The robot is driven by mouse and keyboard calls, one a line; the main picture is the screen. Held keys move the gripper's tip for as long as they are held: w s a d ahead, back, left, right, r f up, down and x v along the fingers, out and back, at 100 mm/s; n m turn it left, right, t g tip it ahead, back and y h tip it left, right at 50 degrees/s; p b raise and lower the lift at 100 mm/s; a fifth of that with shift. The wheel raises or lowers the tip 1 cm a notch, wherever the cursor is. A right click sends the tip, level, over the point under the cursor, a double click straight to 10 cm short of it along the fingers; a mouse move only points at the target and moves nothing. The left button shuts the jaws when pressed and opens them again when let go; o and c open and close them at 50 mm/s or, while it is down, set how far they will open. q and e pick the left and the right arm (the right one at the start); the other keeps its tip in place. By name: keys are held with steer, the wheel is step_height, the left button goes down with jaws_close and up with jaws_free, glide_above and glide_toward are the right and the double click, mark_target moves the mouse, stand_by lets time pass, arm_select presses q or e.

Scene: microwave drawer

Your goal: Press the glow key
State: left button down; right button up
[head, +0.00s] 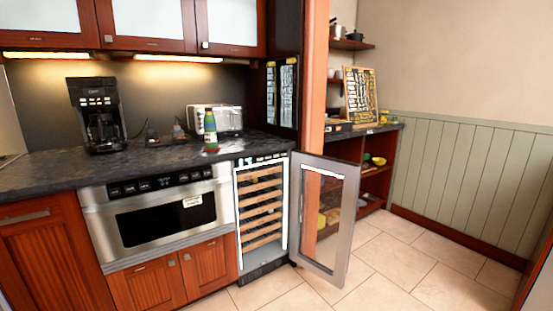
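The microwave drawer (158,217) is built in under the dark counter at the left, with a steel front and a dark window. Its front looks shut. A dark control strip (160,184) runs along its top edge, with several small keys and a faint bluish display. The key labels are too small to read, so I cannot tell which one is the glow key. A small white label sits on the front, right of the middle. Neither of my grippers is in view.
A wine cooler (262,206) stands right of the microwave, its glass door (325,214) swung open over the floor. A coffee maker (98,113), a green bottle (210,131) and a toaster (228,119) stand on the counter (60,168). The tiled floor (390,262) at the right is clear.

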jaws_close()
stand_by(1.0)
